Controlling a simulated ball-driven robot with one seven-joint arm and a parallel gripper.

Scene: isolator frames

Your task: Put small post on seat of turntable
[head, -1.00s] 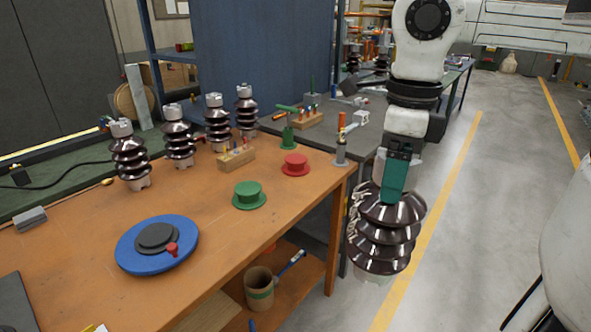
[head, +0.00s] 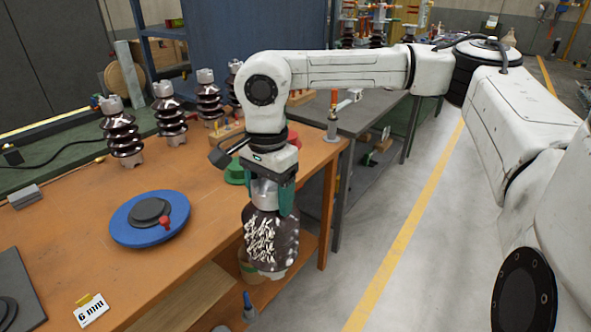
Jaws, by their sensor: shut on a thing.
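My gripper (head: 272,196) is shut on the top of a dark brown ribbed post (head: 271,242) with a pale base. The post hangs about upright beyond the front edge of the orange bench, with whitish streaks on its side. The turntable (head: 127,234) is a blue disc lying on the bench, left of my gripper. Its dark grey round seat (head: 150,211) is bare, and a small red knob (head: 164,223) stands at the seat's front right edge.
Several similar brown posts (head: 122,137) stand along the back of the orange bench (head: 75,215). A green flanged piece (head: 235,172) is partly hidden behind my arm. A "6 mm" card (head: 91,311) and a dark plate (head: 25,290) lie at front left. The bench around the turntable is clear.

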